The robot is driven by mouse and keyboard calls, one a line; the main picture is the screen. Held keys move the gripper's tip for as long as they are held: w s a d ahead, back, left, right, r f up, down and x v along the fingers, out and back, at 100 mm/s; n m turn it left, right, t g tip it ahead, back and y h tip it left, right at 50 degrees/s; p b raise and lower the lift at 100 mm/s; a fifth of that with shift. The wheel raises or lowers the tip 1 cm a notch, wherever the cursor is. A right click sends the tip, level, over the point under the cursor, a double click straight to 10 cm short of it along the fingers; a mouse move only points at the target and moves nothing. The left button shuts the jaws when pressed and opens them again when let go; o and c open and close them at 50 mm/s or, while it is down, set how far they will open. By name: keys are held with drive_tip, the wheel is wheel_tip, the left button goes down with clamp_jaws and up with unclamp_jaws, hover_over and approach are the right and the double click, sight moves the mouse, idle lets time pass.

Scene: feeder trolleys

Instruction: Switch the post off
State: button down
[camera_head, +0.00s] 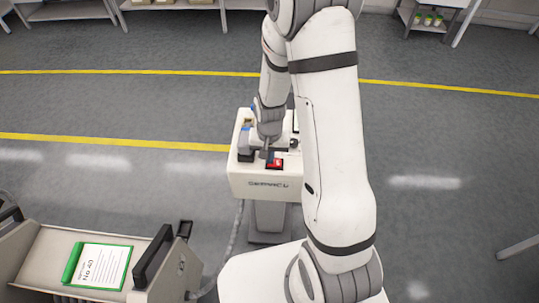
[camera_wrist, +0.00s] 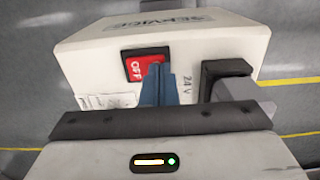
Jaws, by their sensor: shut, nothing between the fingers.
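The service post (camera_head: 250,183) is a white box on a grey pedestal, in the middle of the head view. On its top is a red switch (camera_head: 275,164), partly covered by my arm. In the wrist view the red switch (camera_wrist: 134,68) shows white OFF lettering in a dark frame. My gripper (camera_head: 266,154) is over the post's top. In the wrist view my gripper (camera_wrist: 158,70) has its blue fingers shut and empty, with the tips over the right part of the switch. I cannot tell whether they touch it. The fingers hide that part.
A black connector (camera_wrist: 226,70) stands beside the switch, near a "24 V" mark. A trolley (camera_head: 38,265) with a green-edged card (camera_head: 100,266) is at the lower left. A cable (camera_head: 234,240) hangs by the post. The floor to the right is clear.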

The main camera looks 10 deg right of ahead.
drive_tip(key=shift+f, duration=0.1)
drive_tip(key=shift+f+b, duration=0.2)
drive_tip(key=shift+b, duration=0.2)
drive_tip(key=shift+a+r, duration=0.1)
drive_tip(key=shift+r, duration=0.05)
drive_tip(key=shift+d, duration=0.2)
drive_tip(key=shift+s+d+r, duration=0.2)
drive_tip(key=shift+d+r, duration=0.1)
drive_tip(key=shift+d, duration=0.25)
wheel_tip(320, 180, up, 14)
drive_tip(key=a+p, duration=0.2)
drive_tip(key=shift+w+a, duration=0.3)
drive_tip(key=shift+w, duration=0.1)
